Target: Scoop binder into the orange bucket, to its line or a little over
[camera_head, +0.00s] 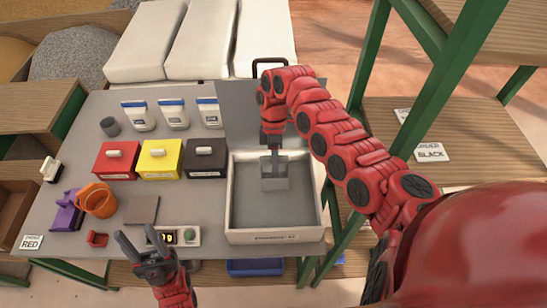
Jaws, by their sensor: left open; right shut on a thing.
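The orange bucket (99,201) stands at the left of the grey table, beside a purple object (67,216). I cannot see its line or how full it is. My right gripper (273,140) is over the right part of the table, shut on a grey scoop (274,182). The scoop hangs inside a large pale-walled bin (320,205) with a grey inside. I cannot tell whether the scoop holds anything. The label on the bin's front is too small to read. My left gripper (142,246) is open and empty at the table's front edge.
Red (115,160), yellow (160,158) and black (205,158) boxes stand in a row left of the bin, with white pouches (174,114) behind. A flat plate (141,209) and a device with a display (174,236) lie in front. Green-framed shelves (480,130) stand right.

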